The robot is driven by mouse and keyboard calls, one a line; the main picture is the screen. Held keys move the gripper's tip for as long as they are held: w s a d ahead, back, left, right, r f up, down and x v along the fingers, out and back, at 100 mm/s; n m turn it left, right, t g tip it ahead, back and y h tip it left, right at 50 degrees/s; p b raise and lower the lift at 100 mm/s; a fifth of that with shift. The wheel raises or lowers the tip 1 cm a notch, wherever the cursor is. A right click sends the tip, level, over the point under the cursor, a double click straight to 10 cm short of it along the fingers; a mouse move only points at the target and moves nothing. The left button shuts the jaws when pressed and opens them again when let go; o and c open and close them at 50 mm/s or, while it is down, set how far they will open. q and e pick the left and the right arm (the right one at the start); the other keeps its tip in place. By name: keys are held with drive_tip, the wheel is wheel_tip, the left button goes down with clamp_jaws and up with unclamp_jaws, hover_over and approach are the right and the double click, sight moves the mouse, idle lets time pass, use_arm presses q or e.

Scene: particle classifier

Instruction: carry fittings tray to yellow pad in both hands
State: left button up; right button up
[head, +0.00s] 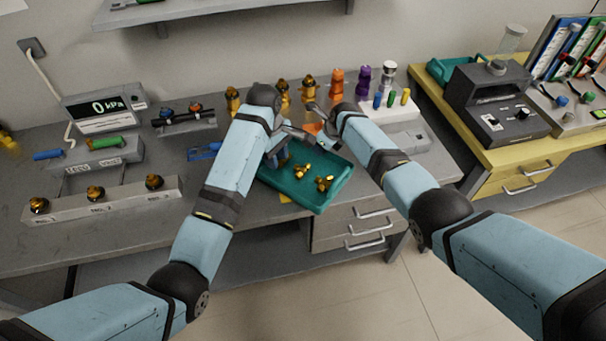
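The teal fittings tray (341,171) is on the grey bench near its front edge, in the middle of the head view. Several brass fittings (324,184) lie in it. A small yellow patch (285,197), perhaps part of the yellow pad, shows at the tray's front left edge. My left gripper (283,152) is at the tray's back left side, partly hidden by its own arm. My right gripper (319,119) is just behind the tray's far edge. The fingertips are too small and covered to show whether either gripper touches or holds the tray.
Brass, orange and purple fittings (337,84) stand along the back of the bench. A grey rack (105,203) with brass knobs and a kPa display (104,106) are at left. A yellow cabinet (540,157) with a dark machine (495,105) stands at right. Bench drawers (345,228) are below the tray.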

drive_tip(key=v, duration=1)
drive_tip(key=shift+r, duration=0.3)
drive_tip(key=shift+d, duration=0.1)
